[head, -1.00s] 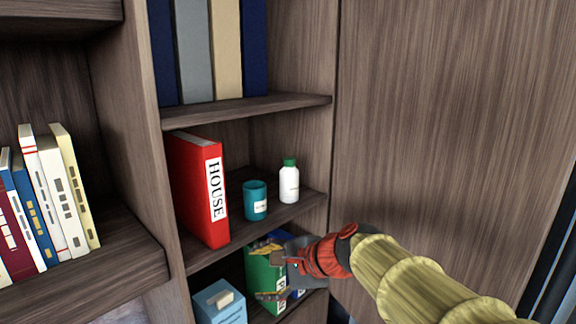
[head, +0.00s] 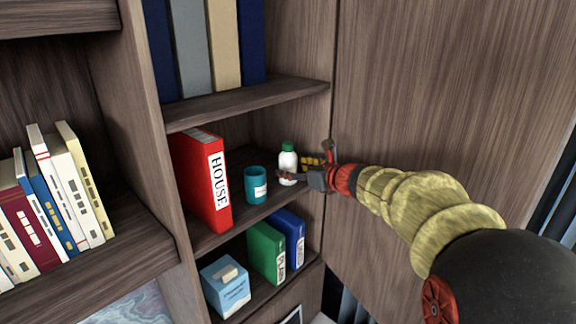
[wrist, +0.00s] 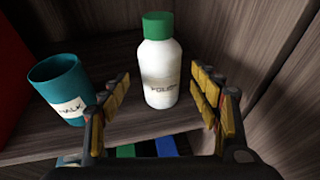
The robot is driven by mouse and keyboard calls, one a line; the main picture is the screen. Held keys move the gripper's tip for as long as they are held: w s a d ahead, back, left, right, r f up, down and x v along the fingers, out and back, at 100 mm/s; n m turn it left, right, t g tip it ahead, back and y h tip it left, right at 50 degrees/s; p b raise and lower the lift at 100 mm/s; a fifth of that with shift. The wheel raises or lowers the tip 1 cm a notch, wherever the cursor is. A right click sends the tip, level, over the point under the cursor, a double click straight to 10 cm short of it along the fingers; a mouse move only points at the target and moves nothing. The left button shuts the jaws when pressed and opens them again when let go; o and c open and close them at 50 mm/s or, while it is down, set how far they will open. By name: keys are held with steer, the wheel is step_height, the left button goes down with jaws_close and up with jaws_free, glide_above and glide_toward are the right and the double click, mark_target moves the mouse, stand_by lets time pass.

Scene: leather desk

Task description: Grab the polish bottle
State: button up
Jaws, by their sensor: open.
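The polish bottle (head: 288,160) is white with a green cap and stands upright on the middle shelf. In the wrist view the bottle (wrist: 160,72) shows its label, facing me. My gripper (head: 298,169) is open at the shelf's front right. In the wrist view its fingers (wrist: 164,92) are on either side of the bottle's lower part, with gaps visible on both sides. The bottle appears just ahead of or between the fingertips; the exact depth is hard to tell.
A teal cup (head: 255,186) labelled in the wrist view stands close left of the bottle, near the left finger. A red HOUSE binder (head: 203,180) stands farther left. The cabinet side wall (wrist: 270,45) is close on the right. Green (head: 266,250) and blue binders stand below.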

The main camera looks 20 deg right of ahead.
mark_target(293, 168)
steer(key=x, duration=0.4)
steer(key=shift+w+p, duration=0.2)
steer(key=shift+p, duration=0.2)
steer(key=shift+s, duration=0.25)
steer(key=shift+c, duration=0.5)
steer(key=shift+w, duration=0.15)
steer(key=shift+c, duration=1.3)
steer(key=c, duration=1)
steer(key=shift+c, duration=0.3)
